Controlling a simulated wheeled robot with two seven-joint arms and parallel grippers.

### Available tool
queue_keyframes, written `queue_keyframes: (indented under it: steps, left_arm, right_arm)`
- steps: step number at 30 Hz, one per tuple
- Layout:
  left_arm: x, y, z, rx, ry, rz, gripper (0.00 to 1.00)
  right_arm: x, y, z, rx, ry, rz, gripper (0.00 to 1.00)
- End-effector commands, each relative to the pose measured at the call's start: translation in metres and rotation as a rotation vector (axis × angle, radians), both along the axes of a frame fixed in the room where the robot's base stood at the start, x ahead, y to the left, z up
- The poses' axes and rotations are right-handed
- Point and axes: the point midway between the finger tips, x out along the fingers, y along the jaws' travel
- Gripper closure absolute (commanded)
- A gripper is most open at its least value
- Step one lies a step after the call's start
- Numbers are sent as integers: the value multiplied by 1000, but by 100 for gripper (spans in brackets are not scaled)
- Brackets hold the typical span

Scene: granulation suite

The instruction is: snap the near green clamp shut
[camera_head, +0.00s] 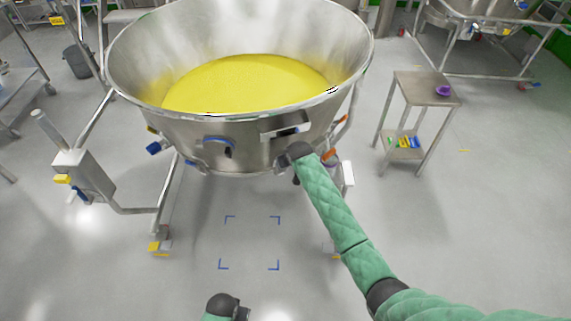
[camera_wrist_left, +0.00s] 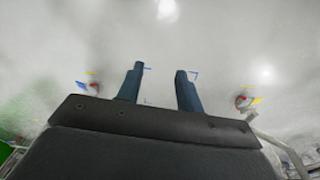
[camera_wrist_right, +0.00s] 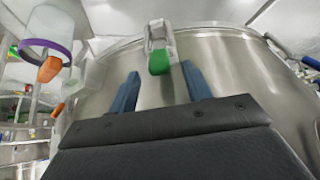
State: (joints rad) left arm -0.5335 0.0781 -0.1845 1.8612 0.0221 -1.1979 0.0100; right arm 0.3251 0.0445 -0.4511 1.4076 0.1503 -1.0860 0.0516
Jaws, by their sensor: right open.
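The near green clamp (camera_wrist_right: 159,62) shows in the right wrist view as a green tip on a pale metal bracket against the steel bowl's side. In the head view I cannot make it out; my right arm's end covers that area. My right gripper (camera_wrist_right: 160,70) is open, with its two blue fingers apart on either side of the green tip in the picture. I cannot tell how far the fingertips are from it. My left gripper (camera_wrist_left: 160,69) is open and empty over the floor, low in the head view.
The big steel bowl (camera_head: 240,30) holds yellow powder (camera_head: 245,84) and stands on a wheeled frame. An orange clamp (camera_wrist_right: 49,69) hangs by a white cylinder with a purple ring (camera_wrist_right: 42,46). A small steel table (camera_head: 415,82) stands right. Blue corner marks outline clear floor.

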Motion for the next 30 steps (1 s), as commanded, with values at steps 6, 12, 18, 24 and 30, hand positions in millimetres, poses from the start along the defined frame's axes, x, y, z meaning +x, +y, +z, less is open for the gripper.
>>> queue_keyframes:
  steps: [6, 12, 18, 24, 30]
  left_arm:
    - [-5, -2, 8, -4, 2, 0, 64]
    - [-5, -2, 6, -3, 4, 0, 64]
    - [1, -2, 7, -3, -3, 1, 64]
    - [6, -2, 8, -3, -9, 0, 64]
    - [8, -2, 9, -3, -11, 0, 64]
  right_arm:
    - [-4, -2, 7, 0, 0, 0, 51]
    - [-4, -2, 7, 0, 1, 0, 51]
    - [-4, -2, 6, 0, 1, 0, 51]
    - [-16, -5, -4, 1, 14, -4, 51]
    - [-70, -19, -44, 5, 69, -24, 51]
